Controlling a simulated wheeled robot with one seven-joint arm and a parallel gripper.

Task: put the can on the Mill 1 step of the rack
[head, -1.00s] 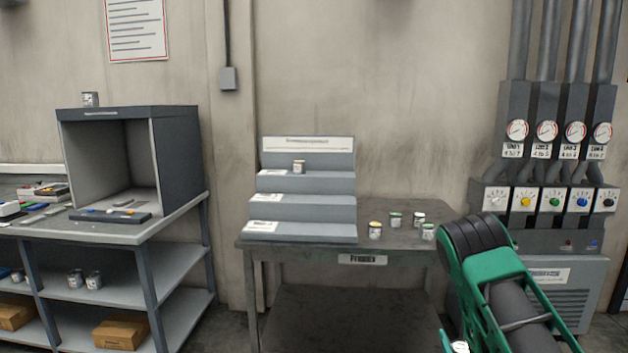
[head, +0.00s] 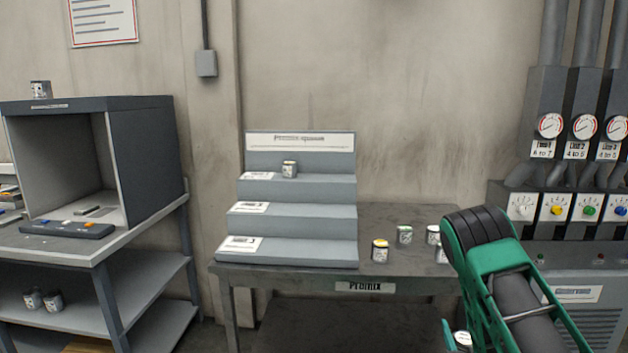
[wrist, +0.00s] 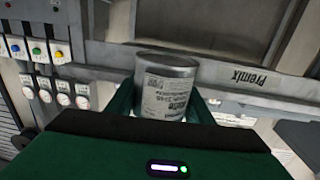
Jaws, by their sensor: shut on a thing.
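A silver can with a white label is held upright between my fingers in the wrist view (wrist: 165,88); its label is too small to read. My gripper (wrist: 162,100) is shut on it. In the head view a small part of the can (head: 462,341) shows at the bottom edge, beside my green arm. The grey stepped rack (head: 320,222) stands on the left of the Premix table. Its steps carry white labels on the left that I cannot read, so I cannot tell which is Mill 1. Another can (head: 289,169) stands on an upper step; the lower steps look empty.
A grey booth (head: 145,155) on a bench is at left. A gauge panel (head: 570,205) is at right.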

